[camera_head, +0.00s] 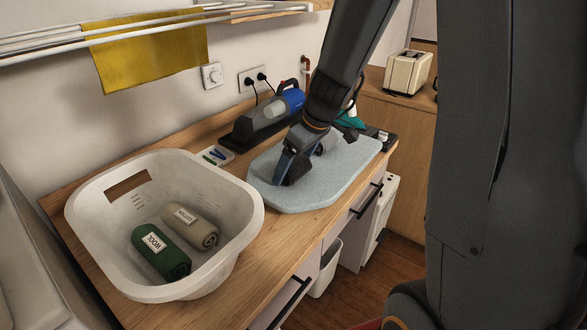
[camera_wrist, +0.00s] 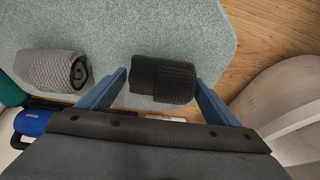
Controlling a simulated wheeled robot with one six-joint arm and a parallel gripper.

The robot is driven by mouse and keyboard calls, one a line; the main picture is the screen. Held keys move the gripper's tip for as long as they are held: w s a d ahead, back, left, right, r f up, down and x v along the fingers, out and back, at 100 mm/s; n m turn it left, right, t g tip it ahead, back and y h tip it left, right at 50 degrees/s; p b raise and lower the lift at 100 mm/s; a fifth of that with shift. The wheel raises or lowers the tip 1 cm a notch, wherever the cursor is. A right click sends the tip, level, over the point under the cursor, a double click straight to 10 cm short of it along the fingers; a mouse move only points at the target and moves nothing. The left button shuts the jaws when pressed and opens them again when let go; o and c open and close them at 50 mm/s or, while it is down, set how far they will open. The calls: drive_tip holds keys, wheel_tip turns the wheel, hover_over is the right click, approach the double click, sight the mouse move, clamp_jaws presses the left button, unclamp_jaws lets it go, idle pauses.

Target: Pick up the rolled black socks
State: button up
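The rolled black socks (camera_wrist: 163,80) lie on the grey padded board, between the two fingers of my gripper (camera_wrist: 160,80) in the wrist view. The fingers are open, with a small gap at the left of the roll; the right fingertip is very close to it, and I cannot tell if it touches. In the head view my gripper (camera_head: 287,172) is low over the board, and its fingers largely hide the black roll.
A grey roll (camera_wrist: 52,68) lies left of the black one in the wrist view. A white basket (camera_head: 88,217) holds a green roll (camera_head: 160,253) labelled WOOL and a beige roll labelled COTTON (camera_head: 190,226). A blue handheld appliance (camera_head: 291,101) stands behind the board (camera_head: 345,172).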

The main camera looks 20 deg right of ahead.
drive_tip(key=c, duration=0.9)
wheel_tip(320, 180, up, 10)
drive_tip(key=shift+r+b, duration=0.1)
drive_tip(key=shift+b, duration=0.55)
